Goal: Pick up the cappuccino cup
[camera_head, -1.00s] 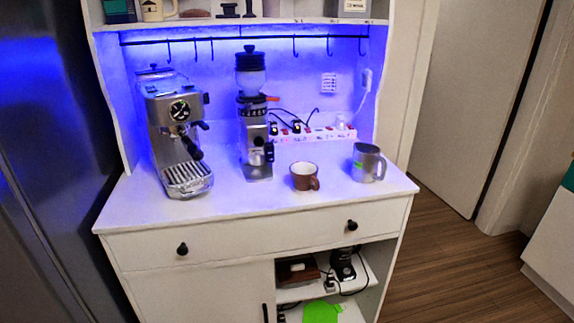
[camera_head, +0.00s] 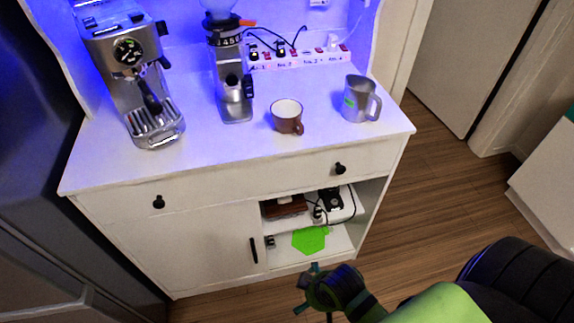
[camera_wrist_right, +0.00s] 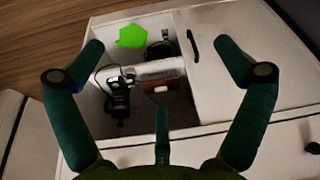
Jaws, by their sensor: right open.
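The cappuccino cup (camera_head: 287,117) is brown with a white inside and stands upright on the white cabinet top, its handle toward the lower right. My right gripper (camera_head: 318,288) is at the bottom of the head view, low in front of the cabinet's open shelves, well below and apart from the cup. In the right wrist view its fingers (camera_wrist_right: 160,82) are spread wide with nothing between them, facing the open shelves. The cup does not show in the wrist view. My left gripper is not in view.
A steel pitcher (camera_head: 361,99) stands right of the cup. The grinder (camera_head: 233,90) and espresso machine (camera_head: 135,75) stand left of it. A power strip (camera_head: 300,60) runs behind. The counter's front strip (camera_head: 235,148) is clear. A green item (camera_head: 311,240) lies on the lower shelf.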

